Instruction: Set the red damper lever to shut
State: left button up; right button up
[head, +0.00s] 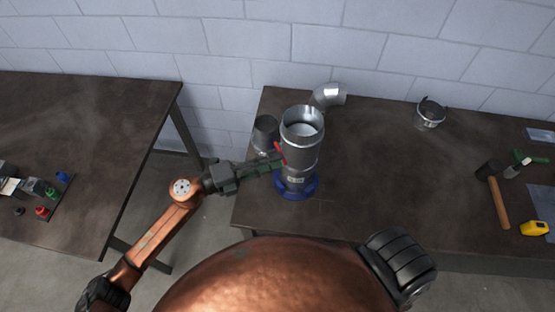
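A silver duct pipe (302,140) stands upright in a blue base ring (296,187) near the left end of the right table. The red damper lever (279,151) shows on the pipe's left side, pointing up and slightly left. My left gripper (277,163) reaches in from the left, with its fingers at the pipe's left side, right by the lever. The fingers are small and partly merge with the lever and pipe, so I cannot tell whether they touch or grip it. My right gripper is not in view.
A smaller grey duct piece (265,133) stands just left of the pipe, and a silver elbow (329,95) lies behind it. A metal collar (430,114), a hammer (498,200) and a yellow tape measure (534,228) are farther right. The table's middle is clear.

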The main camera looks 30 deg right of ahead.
pick_arm(q)
jog(key=w+a, duration=0.1)
jog(key=a, duration=0.9)
jog(key=shift+w+a, duration=0.15)
jog(key=shift+w, duration=0.1)
